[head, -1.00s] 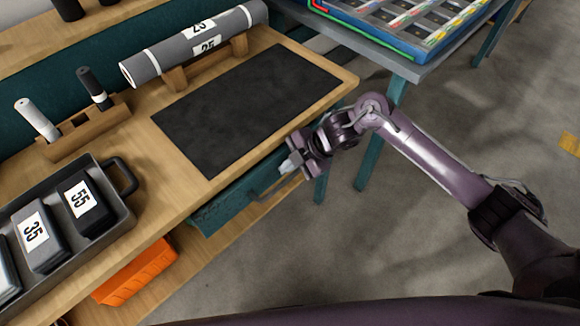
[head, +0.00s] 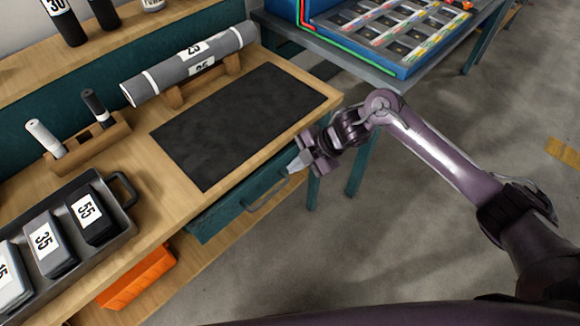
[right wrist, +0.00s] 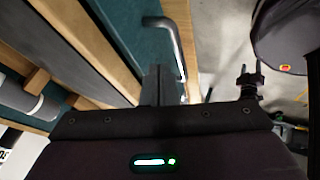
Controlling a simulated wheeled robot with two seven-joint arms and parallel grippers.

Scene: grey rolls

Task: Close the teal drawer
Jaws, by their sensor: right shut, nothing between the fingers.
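The teal drawer (head: 222,212) sits under the front edge of the wooden workbench, with a grey bar handle (head: 266,199) on its front. How far it stands out from the bench is hard to tell. My right gripper (head: 296,164) is shut and empty, at the right end of the handle, close to the drawer front. The right wrist view shows the shut fingers (right wrist: 157,85) beside the handle (right wrist: 177,45) and the teal front (right wrist: 145,45). Whether they touch it is unclear. My left gripper is out of view.
On the bench lie a black mat (head: 235,125), a grey roll (head: 190,65) on wooden supports, and a tray (head: 125,215) of numbered blocks. An orange bin (head: 137,277) is on the lower shelf. A grey side table (head: 350,55) stands to the right. Open floor lies in front.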

